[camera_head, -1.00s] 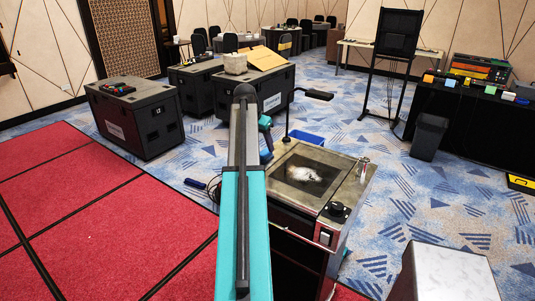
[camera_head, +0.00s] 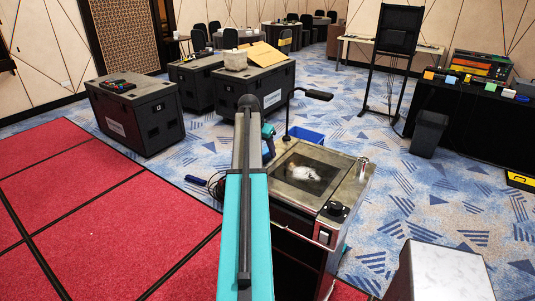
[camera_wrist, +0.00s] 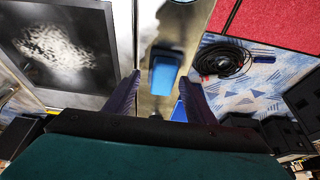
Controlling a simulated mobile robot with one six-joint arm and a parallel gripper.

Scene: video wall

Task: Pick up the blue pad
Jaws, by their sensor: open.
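The blue pad (camera_wrist: 165,72) lies on a narrow metal strip of the console top in the wrist view. My gripper (camera_wrist: 159,77) is open, its two dark fingers on either side of the pad's near part in that view. No contact between fingers and pad shows, and I cannot tell how far the fingertips are above it. In the head view my arm covers the area around the gripper, and the pad cannot be made out there.
The console (camera_head: 338,187) has a dark screen with a white blotch, also large in the wrist view (camera_wrist: 62,50). A thin bent-neck lamp (camera_head: 317,94) rises at its back edge. A coiled black cable (camera_wrist: 222,58) lies on the carpet beside it. Black cases (camera_head: 135,113) stand farther off.

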